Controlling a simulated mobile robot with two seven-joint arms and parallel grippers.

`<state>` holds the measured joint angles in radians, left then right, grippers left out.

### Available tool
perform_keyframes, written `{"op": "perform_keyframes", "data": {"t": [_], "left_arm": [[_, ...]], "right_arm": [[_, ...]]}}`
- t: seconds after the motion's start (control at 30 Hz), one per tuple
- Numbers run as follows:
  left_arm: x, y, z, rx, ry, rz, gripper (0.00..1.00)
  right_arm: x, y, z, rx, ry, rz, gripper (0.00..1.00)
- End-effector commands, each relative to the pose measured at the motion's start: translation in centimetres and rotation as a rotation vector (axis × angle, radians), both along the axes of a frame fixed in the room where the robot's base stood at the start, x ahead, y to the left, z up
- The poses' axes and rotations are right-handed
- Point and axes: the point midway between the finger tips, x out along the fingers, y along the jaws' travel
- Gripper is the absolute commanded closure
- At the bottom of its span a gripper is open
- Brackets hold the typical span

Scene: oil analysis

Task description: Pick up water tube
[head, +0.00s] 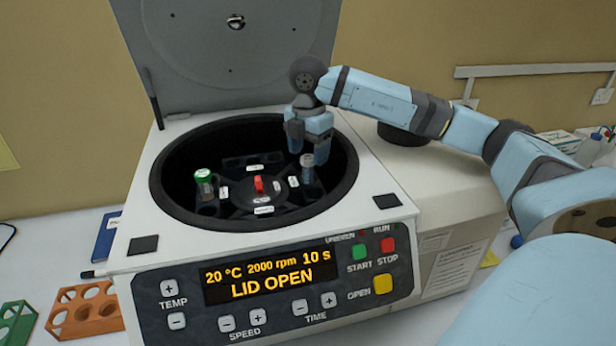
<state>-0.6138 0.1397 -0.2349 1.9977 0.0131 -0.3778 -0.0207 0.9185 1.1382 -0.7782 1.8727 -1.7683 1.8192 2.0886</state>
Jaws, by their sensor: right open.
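The centrifuge (160,250) stands with its lid open. In its rotor (240,200) are two tubes. A clear, grey-blue tube (308,170) stands upright in a slot on the right side. A tube with a green cap (204,184) stands in a slot on the left side. No readable label shows which one holds water; the clear one looks more like it. My right gripper (309,145) is open, pointing down just above the clear tube, with nothing between its fingers. I cannot tell whether it touches the tube. My left gripper is not in view.
The raised lid (240,50) stands behind the bowl, and the bowl's dark rim (165,205) surrounds the tubes. The control panel (270,285) reads LID OPEN. An orange rack (85,308) and a green rack (15,322) are at the lower left.

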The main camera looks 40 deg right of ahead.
Motion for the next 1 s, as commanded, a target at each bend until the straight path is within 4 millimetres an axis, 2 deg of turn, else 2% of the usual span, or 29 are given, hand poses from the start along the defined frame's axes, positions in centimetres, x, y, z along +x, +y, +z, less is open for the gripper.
{"op": "perform_keyframes", "data": {"t": [0.3,0.4,0.6,0.63,0.8,0.87,1.0], "left_arm": [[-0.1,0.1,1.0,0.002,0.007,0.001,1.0],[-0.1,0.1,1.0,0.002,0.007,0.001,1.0],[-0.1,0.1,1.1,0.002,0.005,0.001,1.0],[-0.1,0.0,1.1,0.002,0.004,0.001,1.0],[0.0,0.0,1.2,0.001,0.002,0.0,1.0],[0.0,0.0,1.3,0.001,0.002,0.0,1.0],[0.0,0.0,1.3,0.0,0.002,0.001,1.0]], "right_arm": [[0.3,0.0,-4.2,0.0,0.003,-0.001,0.35],[0.2,0.0,-4.9,0.0,0.002,0.0,0.35],[0.3,0.0,-5.0,0.0,0.001,0.0,0.35],[0.3,0.0,-5.0,0.0,0.001,0.0,0.37],[0.3,0.0,-5.0,0.0,0.001,0.0,0.76],[0.3,0.0,-5.0,0.0,0.001,0.0,0.88],[0.3,0.0,-4.9,0.0,0.001,0.0,0.89]]}}
